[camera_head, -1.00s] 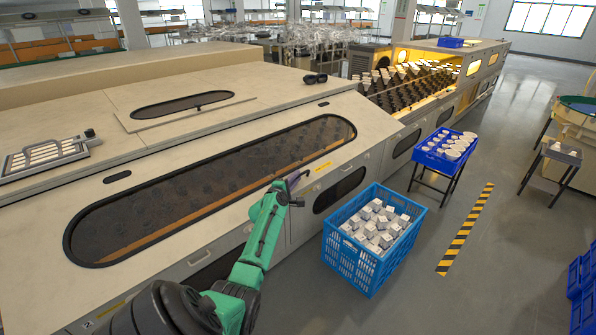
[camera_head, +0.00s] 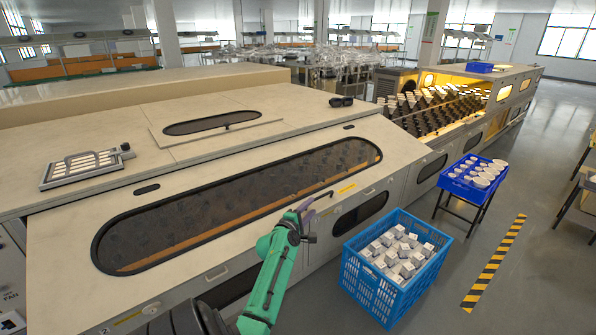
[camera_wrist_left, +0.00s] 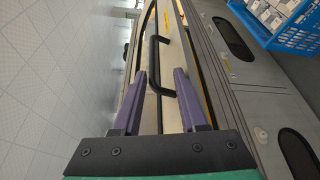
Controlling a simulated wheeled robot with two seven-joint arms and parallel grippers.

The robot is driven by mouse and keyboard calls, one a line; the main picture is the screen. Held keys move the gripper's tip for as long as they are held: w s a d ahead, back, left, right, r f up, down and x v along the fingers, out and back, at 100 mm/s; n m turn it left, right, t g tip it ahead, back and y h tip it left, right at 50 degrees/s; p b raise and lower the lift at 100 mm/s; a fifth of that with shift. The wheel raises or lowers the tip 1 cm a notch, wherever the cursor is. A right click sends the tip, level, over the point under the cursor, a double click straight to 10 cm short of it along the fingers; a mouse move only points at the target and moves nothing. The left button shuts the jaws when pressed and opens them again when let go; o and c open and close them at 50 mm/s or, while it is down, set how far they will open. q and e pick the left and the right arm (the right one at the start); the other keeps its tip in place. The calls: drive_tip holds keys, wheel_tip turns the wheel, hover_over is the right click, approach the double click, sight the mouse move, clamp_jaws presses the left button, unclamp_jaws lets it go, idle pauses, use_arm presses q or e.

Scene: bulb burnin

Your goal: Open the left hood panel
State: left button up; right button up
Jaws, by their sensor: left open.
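The hood panel (camera_head: 200,173), cream and sloping with a long oval dark window, lies closed on the near machine. Its black bar handle (camera_head: 322,194) is near the lower right edge of the panel. My left gripper (camera_head: 305,208), on a green arm, is at the handle's near end. In the left wrist view, its two purple fingers (camera_wrist_left: 160,75) are apart, and the black handle (camera_wrist_left: 154,62) appears between their tips. I cannot tell whether the fingers reach around the bar or touch it. My right gripper is out of view.
A blue crate of small boxes (camera_head: 350,276) stands on the floor right of my left arm. A blue tray of white discs (camera_head: 455,184) sits on a stand behind it. A white slatted frame (camera_head: 50,180) lies on the machine top. The floor at right has a striped strip (camera_head: 497,262).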

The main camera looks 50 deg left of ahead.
use_arm(q)
drive_tip(key=b+v, duration=0.1)
drive_tip(key=v, duration=0.7)
drive_tip(key=shift+s, duration=0.3)
